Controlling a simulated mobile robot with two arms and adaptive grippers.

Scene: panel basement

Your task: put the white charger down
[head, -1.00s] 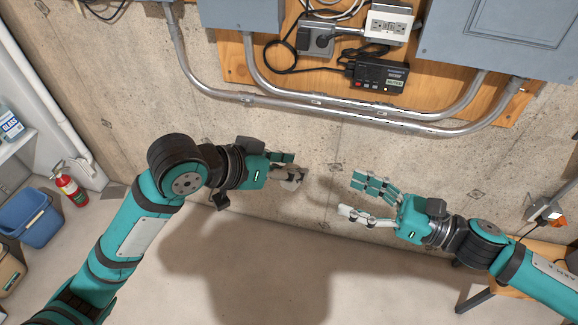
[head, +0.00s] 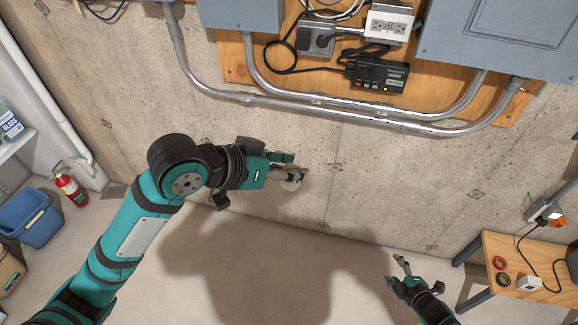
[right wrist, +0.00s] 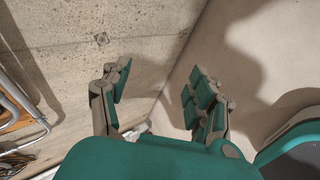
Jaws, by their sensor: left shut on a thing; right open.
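A small white block that looks like the white charger (head: 529,284) lies on the wooden stool (head: 492,243) at the right of the head view. My left gripper (head: 297,172) is shut on a small greyish thing (head: 291,184), in front of the concrete wall. The fingers hide part of this thing, and I cannot tell what it is. My right gripper (head: 396,268) is open and empty, low and to the left of the stool. It also shows open in the right wrist view (right wrist: 158,92), with nothing between its fingers.
Red (head: 499,262) and black (head: 503,280) rings lie on the stool near the charger. A black cord hangs from a wall outlet (head: 546,210) to the stool. Metal conduit and a wooden panel (head: 235,60) are above. A fire extinguisher (head: 70,184) and blue bin (head: 29,217) stand left.

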